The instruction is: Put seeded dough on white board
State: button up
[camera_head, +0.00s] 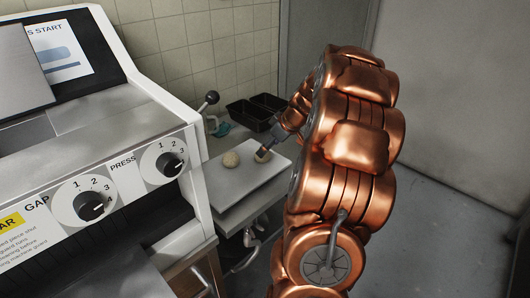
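A white board (237,188) lies on a narrow metal surface beside the machine.
Black trays (247,115) stand behind the board against the tiled wall. A white machine (120,176) with GAP and PRESS dials fills the left, with a black-knobbed lever (209,101) behind it. The front part of the board is bare. Grey floor (440,235) is open at right.

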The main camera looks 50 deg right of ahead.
jog(key=a+b+v, duration=0.1)
jog(key=v, duration=0.7)
jog(key=shift+s+d+r, duration=0.2)
jog(key=shift+d+r, duration=0.1)
jog(key=shift+d, duration=0.2)
